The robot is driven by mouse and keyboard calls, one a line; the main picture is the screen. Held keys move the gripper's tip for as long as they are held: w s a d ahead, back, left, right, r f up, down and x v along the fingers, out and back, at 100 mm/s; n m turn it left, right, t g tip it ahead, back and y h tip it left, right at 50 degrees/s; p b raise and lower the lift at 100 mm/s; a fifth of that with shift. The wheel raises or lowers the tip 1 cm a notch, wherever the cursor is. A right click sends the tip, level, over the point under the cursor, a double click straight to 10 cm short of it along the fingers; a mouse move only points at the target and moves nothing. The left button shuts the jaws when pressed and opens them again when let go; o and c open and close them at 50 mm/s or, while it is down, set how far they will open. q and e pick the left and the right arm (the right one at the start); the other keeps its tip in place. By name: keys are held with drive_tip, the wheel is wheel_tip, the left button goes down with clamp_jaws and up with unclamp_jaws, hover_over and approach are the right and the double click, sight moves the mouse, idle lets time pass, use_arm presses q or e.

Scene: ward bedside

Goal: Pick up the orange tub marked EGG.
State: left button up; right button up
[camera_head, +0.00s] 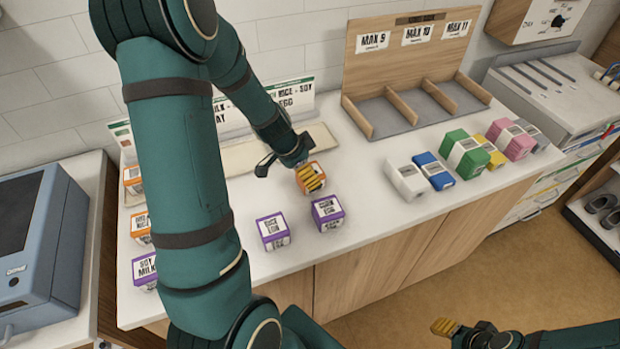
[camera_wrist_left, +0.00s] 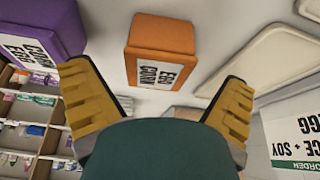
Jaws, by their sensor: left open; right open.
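An orange tub (camera_head: 318,168) stands on the white counter, partly covered by my left gripper (camera_head: 311,179) in the head view. In the left wrist view the orange tub (camera_wrist_left: 160,38) shows a white label reading EGG, upside down. My left gripper (camera_wrist_left: 157,85) is open there, its yellow fingers spread left and right of the tub's lower part in the picture; I see no contact. My right gripper (camera_head: 445,326) is at the bottom right of the head view, open, away from the counter, with yellow fingertips.
Two purple tubs (camera_head: 272,230) (camera_head: 326,212) stand close in front; one shows beside the orange tub in the wrist view (camera_wrist_left: 45,28). More tubs (camera_head: 140,225) line the left. A pale tray (camera_head: 236,160) lies behind. Coloured boxes (camera_head: 407,180) and a wooden divider rack (camera_head: 405,80) are right.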

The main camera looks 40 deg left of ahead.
use_arm(q)
drive_tip(key=shift+b+x, duration=0.3)
drive_tip(key=shift+x, duration=1.25)
drive_tip(key=shift+w+d+r, duration=0.1)
drive_tip(key=shift+c, duration=0.3)
drive_tip(key=c, duration=1.3)
drive_tip(key=shift+o, duration=0.2)
drive_tip(key=shift+r, duration=0.1)
